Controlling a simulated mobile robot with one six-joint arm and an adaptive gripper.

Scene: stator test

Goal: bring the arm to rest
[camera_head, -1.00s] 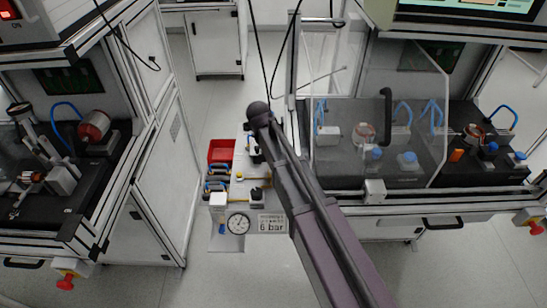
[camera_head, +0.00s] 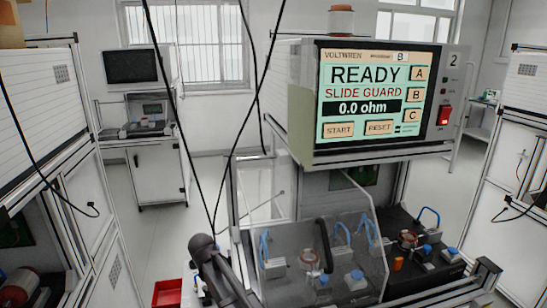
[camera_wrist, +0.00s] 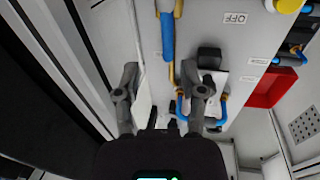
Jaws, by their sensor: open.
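My gripper (camera_wrist: 163,92) shows in the wrist view with its two fingers spread apart and nothing between them. Behind the fingers is a pale panel with blue and yellow tubing (camera_wrist: 168,38) and a black block (camera_wrist: 209,57). I cannot tell how far the fingers are from it. In the head view my dark arm (camera_head: 215,268) rises from the lower edge, left of the clear guard (camera_head: 340,235); the gripper is not seen there.
A tester screen (camera_head: 365,95) reads READY, SLIDE GUARD and 0.0 ohm. The guard stands in front of several small fixtures on a black bench. A red bin (camera_head: 167,293) lies left of my arm, and it shows in the wrist view (camera_wrist: 272,88). Open floor lies beyond.

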